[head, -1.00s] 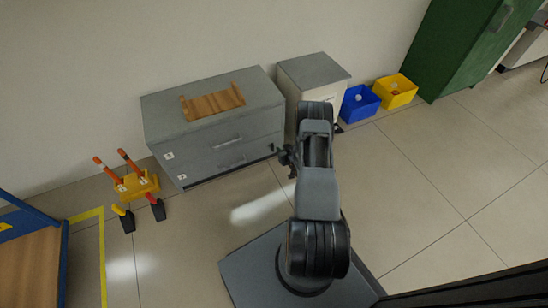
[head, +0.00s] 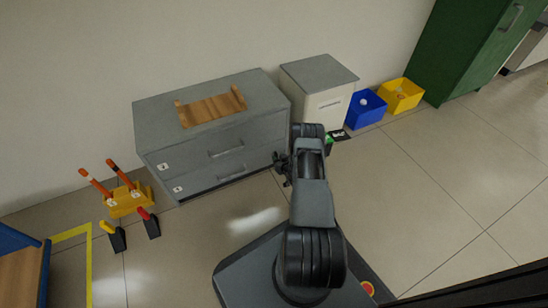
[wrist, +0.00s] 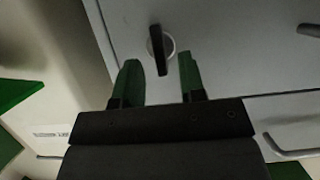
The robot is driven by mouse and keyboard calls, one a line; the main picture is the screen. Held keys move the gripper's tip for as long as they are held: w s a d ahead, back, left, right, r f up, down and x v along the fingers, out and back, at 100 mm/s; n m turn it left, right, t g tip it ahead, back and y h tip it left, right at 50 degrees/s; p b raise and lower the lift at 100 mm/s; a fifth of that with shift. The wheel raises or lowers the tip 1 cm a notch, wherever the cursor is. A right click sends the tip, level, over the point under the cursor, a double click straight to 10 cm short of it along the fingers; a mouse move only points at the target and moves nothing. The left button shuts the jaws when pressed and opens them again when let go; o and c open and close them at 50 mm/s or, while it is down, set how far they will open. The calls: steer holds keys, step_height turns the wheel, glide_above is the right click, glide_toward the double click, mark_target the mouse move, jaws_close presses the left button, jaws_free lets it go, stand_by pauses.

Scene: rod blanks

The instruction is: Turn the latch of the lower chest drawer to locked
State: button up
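The grey chest (head: 140,130) has two drawers; the lower drawer front (head: 210,180) shows in the head view. In the wrist view a latch (wrist: 157,48), a dark bar on a pale round disc, sits on a grey front. Its bar is nearly upright in that picture, tilted slightly. My gripper (wrist: 160,78) has green fingers spread apart, one to each side below the latch bar, with nothing between them. Whether the right fingertip touches the disc is unclear. In the head view my gripper (head: 282,163) is by the chest's right end; its fingertips and the latch are hidden.
A wooden tray (head: 210,107) lies on the chest. A pale cabinet (head: 320,72), a blue bin (head: 364,108) and a yellow bin (head: 402,94) stand to the right. A yellow holder with orange-handled tools (head: 128,200) stands on the floor left. Open floor lies right.

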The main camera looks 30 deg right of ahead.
steer(key=shift+x, duration=0.9)
steer(key=shift+c, duration=0.2)
jaws_close()
